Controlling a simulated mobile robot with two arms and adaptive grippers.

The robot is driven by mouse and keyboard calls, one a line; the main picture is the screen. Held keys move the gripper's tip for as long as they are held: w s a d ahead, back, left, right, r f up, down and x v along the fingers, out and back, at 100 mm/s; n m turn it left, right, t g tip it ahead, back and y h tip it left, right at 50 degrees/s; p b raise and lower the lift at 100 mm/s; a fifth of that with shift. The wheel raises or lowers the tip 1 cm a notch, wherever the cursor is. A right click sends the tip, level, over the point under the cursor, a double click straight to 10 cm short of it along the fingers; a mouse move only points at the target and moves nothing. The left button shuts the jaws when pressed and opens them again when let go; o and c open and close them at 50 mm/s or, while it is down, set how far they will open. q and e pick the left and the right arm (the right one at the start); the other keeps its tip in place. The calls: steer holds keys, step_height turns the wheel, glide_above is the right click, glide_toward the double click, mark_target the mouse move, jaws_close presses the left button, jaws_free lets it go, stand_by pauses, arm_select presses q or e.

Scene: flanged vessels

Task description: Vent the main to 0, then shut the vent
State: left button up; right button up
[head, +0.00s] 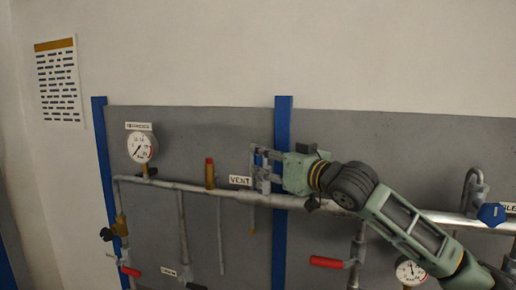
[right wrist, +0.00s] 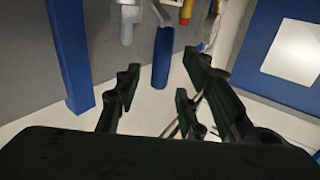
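The VENT label (head: 240,180) is on the grey panel just left of my right gripper (head: 262,168). In the right wrist view, the right gripper (right wrist: 160,95) is open, its fingers apart. A blue lever handle (right wrist: 162,58) shows in the gap between the fingers, and I see no finger touching it. In the head view the gripper covers most of the vent valve. The main pipe (head: 190,187) runs across the panel. At its left end a round gauge (head: 141,147) has its needle toward the lower left; its figures are too small to read. My left gripper is out of view.
A brass fitting with a red cap (head: 210,173) stands on the pipe left of the vent. Red handles (head: 327,262) (head: 131,271) sit lower down. A blue knob (head: 491,214) and a second gauge (head: 410,272) are at the right. A blue post (head: 283,120) stands behind the gripper.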

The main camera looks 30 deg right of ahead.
mark_target(261, 157)
steer(key=w, duration=0.1)
steer(key=w+p, duration=0.2)
steer(key=w, duration=0.1)
steer(key=shift+a, duration=0.3)
steer(key=shift+c, duration=0.2)
jaws_close()
